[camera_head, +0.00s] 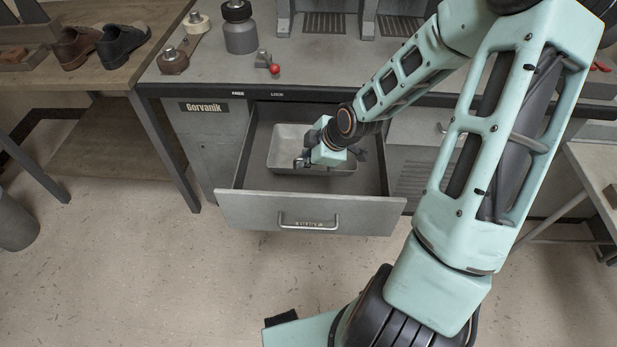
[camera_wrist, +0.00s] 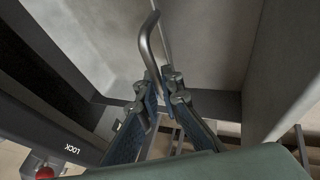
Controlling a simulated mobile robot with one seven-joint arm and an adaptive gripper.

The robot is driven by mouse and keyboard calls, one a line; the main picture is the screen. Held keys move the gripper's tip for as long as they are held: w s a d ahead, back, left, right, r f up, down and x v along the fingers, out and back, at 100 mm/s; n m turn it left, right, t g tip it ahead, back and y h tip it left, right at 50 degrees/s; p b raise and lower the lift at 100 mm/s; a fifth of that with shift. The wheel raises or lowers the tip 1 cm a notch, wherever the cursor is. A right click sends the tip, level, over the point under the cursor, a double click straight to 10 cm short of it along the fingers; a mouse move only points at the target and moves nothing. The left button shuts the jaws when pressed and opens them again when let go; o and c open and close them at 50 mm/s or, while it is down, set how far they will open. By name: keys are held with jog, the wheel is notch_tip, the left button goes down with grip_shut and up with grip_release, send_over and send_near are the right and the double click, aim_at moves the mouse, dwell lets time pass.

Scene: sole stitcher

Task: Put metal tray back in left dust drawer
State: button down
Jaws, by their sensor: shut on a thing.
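The left dust drawer (camera_head: 245,208) is pulled out below the worktop, its handle facing front. The light grey metal tray (camera_head: 284,146) is inside the drawer's outline, towards the back, and looks roughly level. I cannot tell whether it rests on the drawer floor. My gripper (camera_head: 305,161) reaches in over the tray from the right. In the wrist view my gripper (camera_wrist: 166,98) is shut on the curved metal tray handle (camera_wrist: 148,48), with the tray's pale inner surface (camera_wrist: 95,35) behind. My wrist hides the tray's right part in the head view.
The worktop (camera_head: 325,60) overhangs the drawer's back, with a red-knobbed lever (camera_head: 274,68) and grey canister (camera_head: 240,30) on it. A side table (camera_head: 130,75) with shoes stands left. A stool (camera_head: 590,165) is at right. Floor in front of the drawer is clear.

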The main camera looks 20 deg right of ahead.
aim_at(306, 174)
notch_tip(306, 174, down, 6)
jog(key=shift+f+b, duration=0.1)
jog(key=shift+b, duration=0.9)
jog(key=c, duration=2.1)
grip_release()
jog(key=shift+r, duration=0.2)
jog(key=p+v, duration=0.6)
jog(key=v, duration=0.6)
jog(key=shift+d+p, duration=0.1)
jog(key=shift+p, duration=0.2)
jog(key=shift+f, duration=0.1)
